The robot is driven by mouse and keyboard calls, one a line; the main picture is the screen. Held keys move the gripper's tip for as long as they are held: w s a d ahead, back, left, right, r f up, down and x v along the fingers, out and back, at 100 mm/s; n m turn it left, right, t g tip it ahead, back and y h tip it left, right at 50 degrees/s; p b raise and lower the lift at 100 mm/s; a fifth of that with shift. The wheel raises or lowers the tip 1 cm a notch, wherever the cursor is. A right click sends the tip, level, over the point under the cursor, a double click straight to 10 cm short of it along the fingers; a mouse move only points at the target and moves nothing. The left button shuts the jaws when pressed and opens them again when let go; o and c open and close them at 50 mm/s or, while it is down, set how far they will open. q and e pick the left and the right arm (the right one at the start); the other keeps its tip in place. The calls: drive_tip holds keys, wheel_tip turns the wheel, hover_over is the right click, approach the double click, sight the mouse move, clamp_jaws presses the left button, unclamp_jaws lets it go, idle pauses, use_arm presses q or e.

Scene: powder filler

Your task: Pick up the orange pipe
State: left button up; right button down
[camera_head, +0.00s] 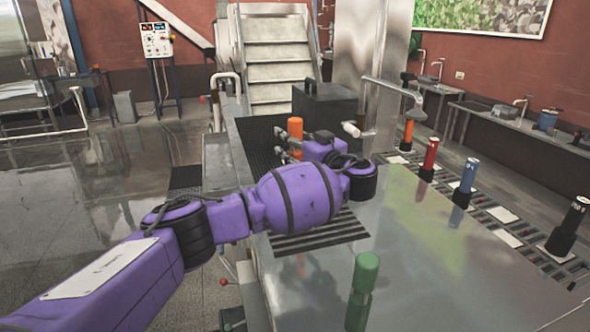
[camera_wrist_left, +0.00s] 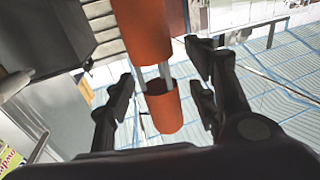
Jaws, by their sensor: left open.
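The orange pipe (camera_head: 295,128) stands upright on the dark ribbed mat, just past my left gripper. In the left wrist view the orange pipe (camera_wrist_left: 143,28) has a thick orange length, thin pale rods and an orange end piece (camera_wrist_left: 164,108). My left gripper (camera_head: 283,144) is open. In the wrist view its fingers (camera_wrist_left: 160,82) lie on either side of the pipe, with gaps visible and no clear contact. The exact depth between fingers and pipe is hard to tell. My right gripper is not in view.
A dark box (camera_head: 325,103) stands behind the pipe. A green pipe (camera_head: 362,290) stands at the front of the shiny table (camera_head: 420,240). A metal column rises behind.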

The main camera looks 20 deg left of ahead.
use_arm(q)
drive_tip(key=c, duration=1.1)
drive_tip(key=shift+c, duration=0.7)
drive_tip(key=shift+r, duration=0.15)
